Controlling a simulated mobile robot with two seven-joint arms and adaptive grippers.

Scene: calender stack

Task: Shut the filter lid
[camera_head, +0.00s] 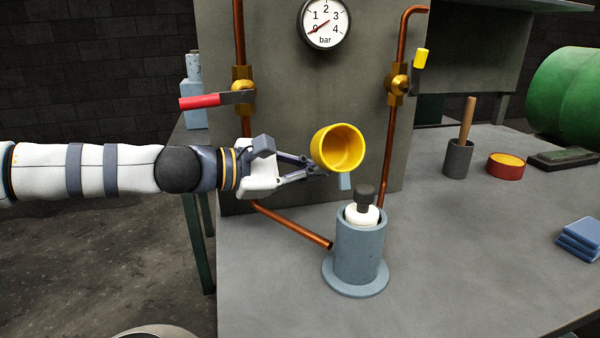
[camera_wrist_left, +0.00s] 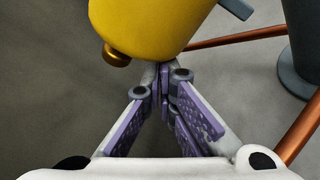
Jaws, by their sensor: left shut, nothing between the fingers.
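The filter lid (camera_head: 338,150) is a yellow cup, tipped open with its hollow facing the head camera, above and behind the filter body. The lid (camera_wrist_left: 150,25) also fills the top of the left wrist view, with a brass knob (camera_wrist_left: 116,55) on it. The filter body (camera_head: 358,250) is a blue-grey cylinder on a round flange, its top open around a white insert with a dark cap (camera_head: 364,195). My left gripper (camera_head: 322,171) is shut and empty at the lid's lower left; its fingertips (camera_wrist_left: 162,72) are close against the lid, contact unclear. My right gripper is not in view.
A grey panel behind carries a pressure gauge (camera_head: 325,22), a red-handled valve (camera_head: 240,94) and a yellow-handled valve (camera_head: 399,83) on copper pipes. A pipe end (camera_head: 318,242) lies left of the filter. A pot (camera_head: 457,158) and red tin (camera_head: 505,166) stand right; the bench between is clear.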

